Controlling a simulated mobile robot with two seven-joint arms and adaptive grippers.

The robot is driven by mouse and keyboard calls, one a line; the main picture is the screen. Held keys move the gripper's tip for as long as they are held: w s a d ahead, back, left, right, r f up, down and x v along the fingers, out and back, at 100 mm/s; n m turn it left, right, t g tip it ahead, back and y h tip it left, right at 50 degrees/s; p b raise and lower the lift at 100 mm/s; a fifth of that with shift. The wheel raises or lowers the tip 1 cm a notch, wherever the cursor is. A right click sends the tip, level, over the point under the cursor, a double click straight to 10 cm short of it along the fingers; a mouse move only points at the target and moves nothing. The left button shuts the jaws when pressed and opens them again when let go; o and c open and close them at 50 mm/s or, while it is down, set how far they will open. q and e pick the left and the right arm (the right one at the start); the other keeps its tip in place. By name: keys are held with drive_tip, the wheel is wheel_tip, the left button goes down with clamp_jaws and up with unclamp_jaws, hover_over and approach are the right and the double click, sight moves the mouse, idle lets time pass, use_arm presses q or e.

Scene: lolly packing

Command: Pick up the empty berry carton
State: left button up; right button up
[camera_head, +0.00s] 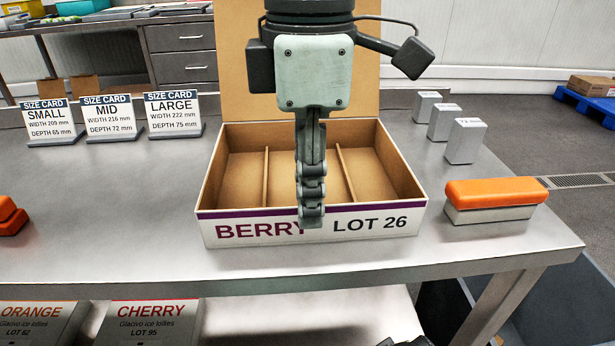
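The berry carton (262,231) stands on the metal table, open, with its brown lid (233,70) raised at the back. Its white front wall reads BERRY, LOT 26. Two dividers split the inside into three compartments, and the parts I can see are empty. My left gripper (311,214) points down in front of the carton's middle, its fingertips overlapping the front wall in the picture. I see its fingers edge-on, one behind the other, so their gap is hidden. I cannot tell whether they touch the wall. My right gripper does not show clearly.
Size cards (173,115) stand at the back left. Small white blocks (465,141) stand right of the carton. An orange-topped block (494,194) lies near the right edge, and another orange item (10,216) at the far left. Orange and cherry cartons (152,322) sit below.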

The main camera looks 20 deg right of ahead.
use_arm(q)
drive_tip(key=shift+f, duration=1.2)
clamp_jaws()
drive_tip(key=shift+r, duration=0.2)
